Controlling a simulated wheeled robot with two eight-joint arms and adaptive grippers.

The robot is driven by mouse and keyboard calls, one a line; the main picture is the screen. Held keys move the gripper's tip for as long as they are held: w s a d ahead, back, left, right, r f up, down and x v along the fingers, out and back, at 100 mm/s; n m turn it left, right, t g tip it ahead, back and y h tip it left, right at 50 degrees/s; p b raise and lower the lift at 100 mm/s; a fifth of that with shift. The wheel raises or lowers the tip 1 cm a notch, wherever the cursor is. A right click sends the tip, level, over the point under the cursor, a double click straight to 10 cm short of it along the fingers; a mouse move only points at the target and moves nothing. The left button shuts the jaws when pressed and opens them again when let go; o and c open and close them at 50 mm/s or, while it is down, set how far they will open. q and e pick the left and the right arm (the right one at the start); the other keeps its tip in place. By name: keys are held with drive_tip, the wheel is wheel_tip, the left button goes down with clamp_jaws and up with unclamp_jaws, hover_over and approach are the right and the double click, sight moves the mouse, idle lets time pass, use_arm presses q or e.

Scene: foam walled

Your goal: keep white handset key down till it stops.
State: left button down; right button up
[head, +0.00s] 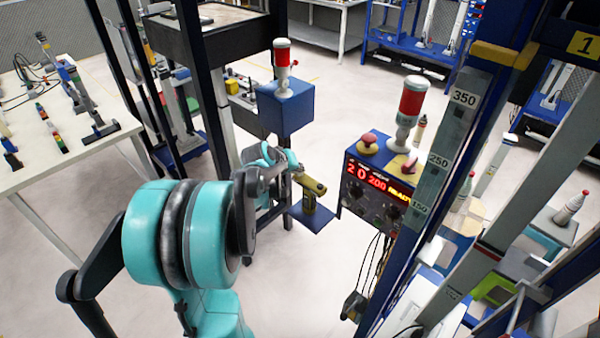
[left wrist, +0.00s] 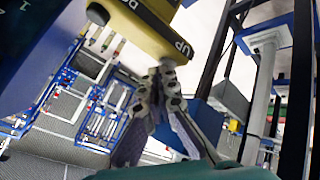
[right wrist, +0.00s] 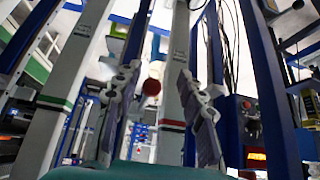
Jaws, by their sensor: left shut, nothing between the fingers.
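The yellow handset (head: 312,184) stands above a small blue shelf, left of the control box. In the head view my left gripper (head: 292,169) is small and partly hidden by my arm. My right gripper (right wrist: 158,80) is open and empty, away from the handset.
The control box (head: 372,195) shows a lit red and yellow display, with red buttons on top and cables hanging below. The blue shelf (head: 308,218) is under the handset. A marked upright post (head: 440,150) stands at right. Open floor lies below the shelf.

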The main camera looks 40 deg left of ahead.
sight(298, 176)
use_arm(q)
drive_tip(key=shift+r, duration=0.15)
drive_tip(key=shift+r+p, duration=0.75)
drive_tip(key=shift+r, duration=0.05)
wheel_tip(298, 176, up, 5)
drive_tip(key=p, duration=0.4)
drive_tip(key=shift+s+f, duration=0.1)
idle(0.6)
